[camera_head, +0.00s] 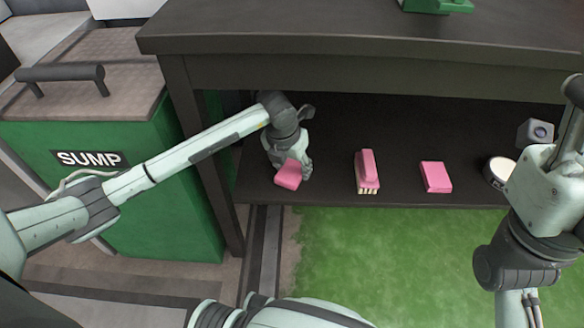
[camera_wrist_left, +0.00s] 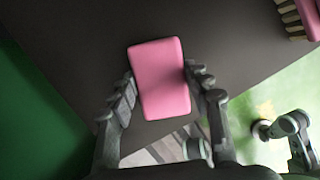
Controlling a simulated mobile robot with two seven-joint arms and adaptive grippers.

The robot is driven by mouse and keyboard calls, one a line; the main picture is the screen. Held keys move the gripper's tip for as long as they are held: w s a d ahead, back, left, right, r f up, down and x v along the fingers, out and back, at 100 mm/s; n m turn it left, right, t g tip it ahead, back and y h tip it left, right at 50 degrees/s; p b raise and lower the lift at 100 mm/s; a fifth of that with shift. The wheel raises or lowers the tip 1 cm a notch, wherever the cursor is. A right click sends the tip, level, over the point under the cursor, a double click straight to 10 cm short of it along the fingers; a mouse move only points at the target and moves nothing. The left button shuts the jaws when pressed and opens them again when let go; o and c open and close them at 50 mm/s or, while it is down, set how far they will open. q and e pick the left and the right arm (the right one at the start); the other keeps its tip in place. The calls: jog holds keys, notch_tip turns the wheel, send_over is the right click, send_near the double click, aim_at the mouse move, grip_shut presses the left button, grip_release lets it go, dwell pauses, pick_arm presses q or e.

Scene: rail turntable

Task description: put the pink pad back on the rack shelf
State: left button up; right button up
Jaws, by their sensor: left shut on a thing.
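The pink pad (camera_head: 288,174) is in my left gripper (camera_head: 291,172), at the left end of the dark lower rack shelf (camera_head: 325,182) near its front edge. In the left wrist view the pad (camera_wrist_left: 160,78) sits between both fingers (camera_wrist_left: 163,92), which are shut on its sides, with the dark shelf surface (camera_wrist_left: 90,45) behind it. I cannot tell whether the pad touches the shelf. My right arm shows at the right edge of the head view, but its fingertips do not show.
On the shelf stand a pink-topped brush (camera_head: 367,170), another pink block (camera_head: 436,177) and a round white-topped item (camera_head: 498,171). The rack's left leg (camera_head: 207,160) and a green SUMP cabinet (camera_head: 150,195) are at left. Shelf between gripper and brush is clear.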

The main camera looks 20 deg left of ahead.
pick_arm(q)
jog(key=o, duration=1)
jog(key=shift+r, duration=0.15)
jog(key=shift+s+a+r+p, duration=0.1)
jog(key=shift+s+r+p, duration=0.4)
jog(key=shift+r, duration=0.1)
jog(key=s, duration=0.3)
jog(key=s+p, duration=0.1)
jog(key=s, duration=0.3)
jog(key=s+a, duration=0.1)
jog(key=s, duration=0.3)
jog(key=shift+s+a+f+p, duration=0.1)
jog(key=shift+s+p, duration=0.05)
jog(key=shift+p, duration=0.2)
